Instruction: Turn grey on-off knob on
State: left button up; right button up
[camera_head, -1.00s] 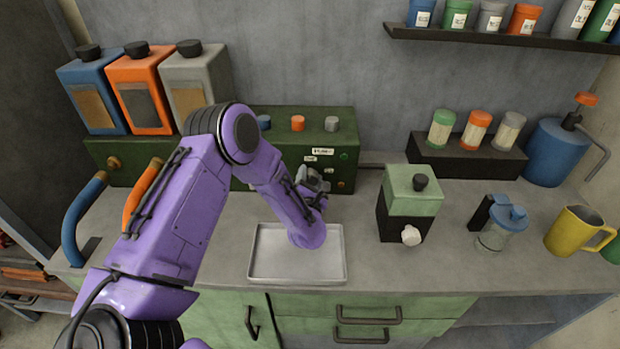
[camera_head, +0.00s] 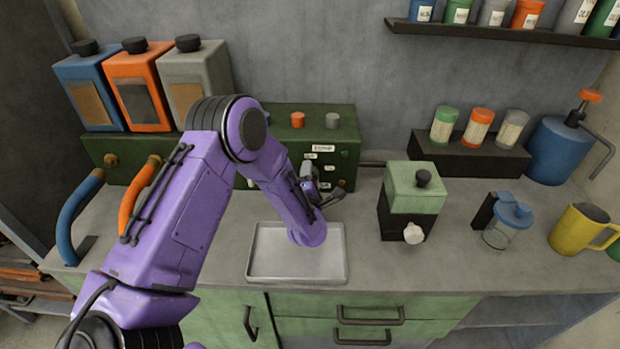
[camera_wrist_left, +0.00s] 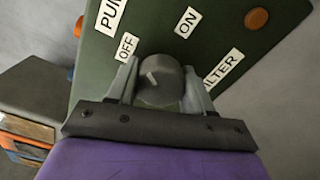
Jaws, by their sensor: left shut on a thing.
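The grey on-off knob (camera_wrist_left: 160,82) is on the front of the green machine (camera_head: 268,119). In the left wrist view, it sits between the two fingers of my left gripper (camera_wrist_left: 158,88), which is shut on it. A light mark on the knob slants up and left, roughly towards the OFF label (camera_wrist_left: 126,46). The ON label (camera_wrist_left: 187,22) is up and to the right of the knob. In the head view, my left gripper (camera_head: 322,188) is at the machine's lower right front, and the knob cannot be made out there. My right gripper is not in view.
A metal tray (camera_head: 255,272) lies in front of the machine, under my left forearm. A green and black grinder-like box (camera_head: 412,200) stands to the right.

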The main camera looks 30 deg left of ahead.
pick_arm(q)
jog(key=m+b, duration=0.1)
jog(key=m, duration=0.4)
jog(key=shift+m, duration=0.3)
jog(key=m, duration=0.5)
jog(key=shift+f+m, duration=0.1)
jog(key=shift+m, duration=0.2)
jog(key=o, duration=1)
jog(key=shift+o, duration=0.2)
jog(key=shift+s+d+b, duration=0.1)
jog(key=shift+s+b, duration=0.05)
jog(key=shift+b, duration=0.15)
jog(key=b+v, duration=0.2)
jog(key=v, duration=0.8)
jog(key=shift+s, duration=0.15)
